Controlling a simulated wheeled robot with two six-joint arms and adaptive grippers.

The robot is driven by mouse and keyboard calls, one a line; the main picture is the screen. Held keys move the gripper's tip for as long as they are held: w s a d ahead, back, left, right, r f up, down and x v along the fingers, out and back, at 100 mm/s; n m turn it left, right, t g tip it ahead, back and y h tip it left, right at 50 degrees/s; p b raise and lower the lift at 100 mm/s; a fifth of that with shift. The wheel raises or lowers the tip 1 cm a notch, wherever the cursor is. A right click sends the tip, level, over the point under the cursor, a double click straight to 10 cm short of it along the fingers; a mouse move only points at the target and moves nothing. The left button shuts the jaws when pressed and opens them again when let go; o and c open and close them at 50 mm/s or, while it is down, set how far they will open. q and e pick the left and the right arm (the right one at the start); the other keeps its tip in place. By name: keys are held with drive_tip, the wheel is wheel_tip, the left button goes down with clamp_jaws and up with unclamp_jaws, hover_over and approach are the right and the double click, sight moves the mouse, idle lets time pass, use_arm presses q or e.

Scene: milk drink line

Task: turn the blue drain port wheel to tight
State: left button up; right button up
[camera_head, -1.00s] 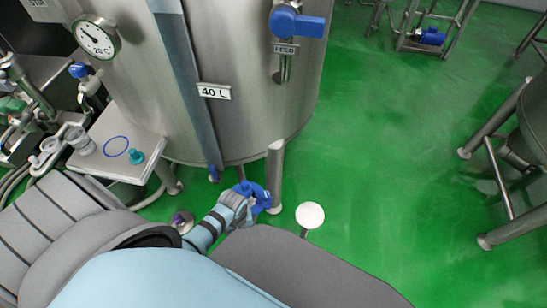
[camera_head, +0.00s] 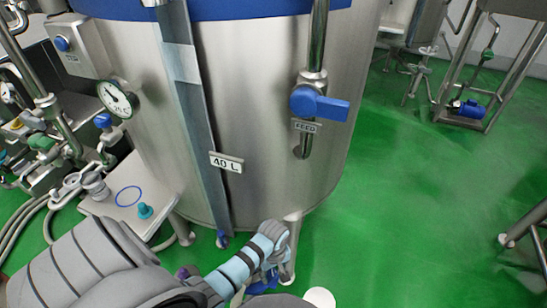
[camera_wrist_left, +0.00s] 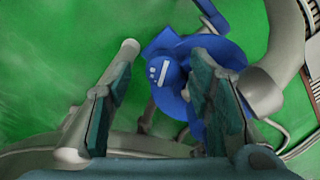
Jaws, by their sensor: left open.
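The blue drain port wheel (camera_wrist_left: 188,62) shows in the left wrist view, with a white bar and white dots on its hub. It also shows in the head view (camera_head: 262,284) low under the tank, mostly hidden behind my left arm. My left gripper (camera_wrist_left: 160,92) is open, its two dark fingers apart. The right-hand finger overlaps part of the wheel in the picture; the left-hand finger lies in front of a grey leg. Nothing is clearly held, and I cannot tell whether a finger touches the wheel. My right gripper is in neither view.
The steel tank (camera_head: 262,130) with a 40 L label (camera_head: 226,162) stands above the wheel. A blue feed valve handle (camera_head: 320,104) sticks out from its front. The green floor (camera_head: 420,190) is open at right.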

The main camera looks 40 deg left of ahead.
use_arm(q)
drive_tip(key=shift+f, duration=0.45)
drive_tip(key=shift+s+r, duration=0.1)
drive_tip(key=shift+s, duration=0.15)
drive_tip(key=shift+c, duration=0.7)
drive_tip(key=shift+w, duration=0.1)
clamp_jaws()
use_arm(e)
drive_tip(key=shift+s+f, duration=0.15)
